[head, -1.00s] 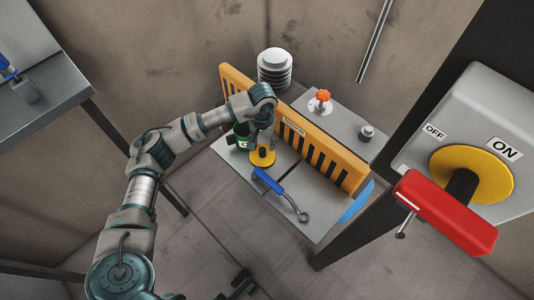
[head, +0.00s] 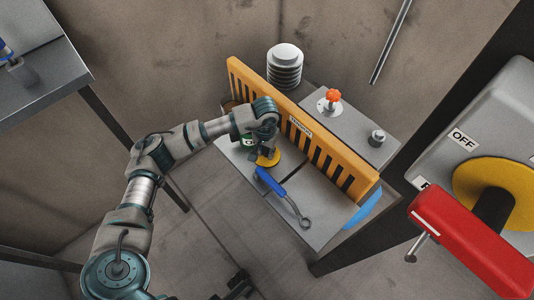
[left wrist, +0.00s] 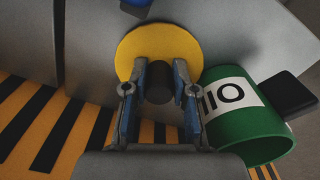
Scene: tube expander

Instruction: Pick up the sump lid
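The sump lid is a yellow disc (left wrist: 190,45) with a dark round knob (left wrist: 160,88) in its middle, in the left wrist view. In the head view the lid (head: 268,160) shows partly, lying on the grey bench top behind my gripper. My left gripper (left wrist: 161,76) is over the lid, with one finger on each side of the knob. The finger tips are very close to the knob; whether they press on it I cannot tell.
A green can (left wrist: 248,122) with a white label stands close beside the gripper. A blue-handled tool (head: 283,196) lies on the bench top (head: 318,222) in front of the lid. A slotted orange barrier (head: 310,140) runs behind. A red-handled switch (head: 470,240) is at right.

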